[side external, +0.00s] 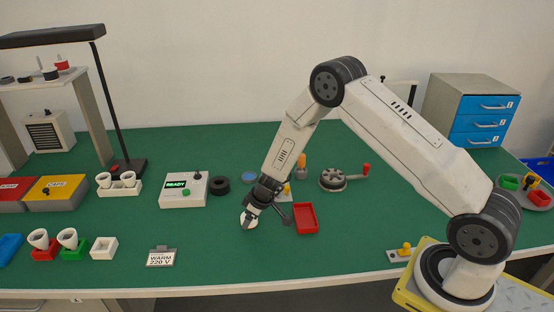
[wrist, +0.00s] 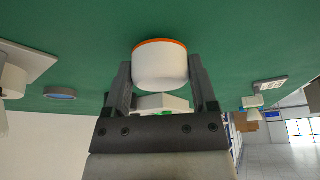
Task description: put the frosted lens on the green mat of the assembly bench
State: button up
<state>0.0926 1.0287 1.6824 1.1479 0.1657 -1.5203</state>
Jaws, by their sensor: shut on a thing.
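My gripper (wrist: 161,78) is shut on a white, round, cup-like piece with an orange rim, which looks like the frosted lens (wrist: 161,66). In the side view the lens (side external: 249,217) hangs below my gripper (side external: 254,206), over the open middle of the green mat (side external: 215,255). In the wrist view its orange rim faces the green surface (wrist: 235,40). I cannot tell whether the rim touches the mat or is just above it.
A red tray (side external: 305,218) lies close on the right. A white READY box (side external: 183,190), a black ring (side external: 220,185) and a blue disc (side external: 249,178) stand behind and left. A crank device (side external: 334,179) is farther back. A WARM 220 V sign (side external: 161,257) stands near the front edge.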

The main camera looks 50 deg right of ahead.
jog(key=o, duration=1.1)
jog(key=shift+f, duration=0.15)
jog(key=shift+v, duration=6.15)
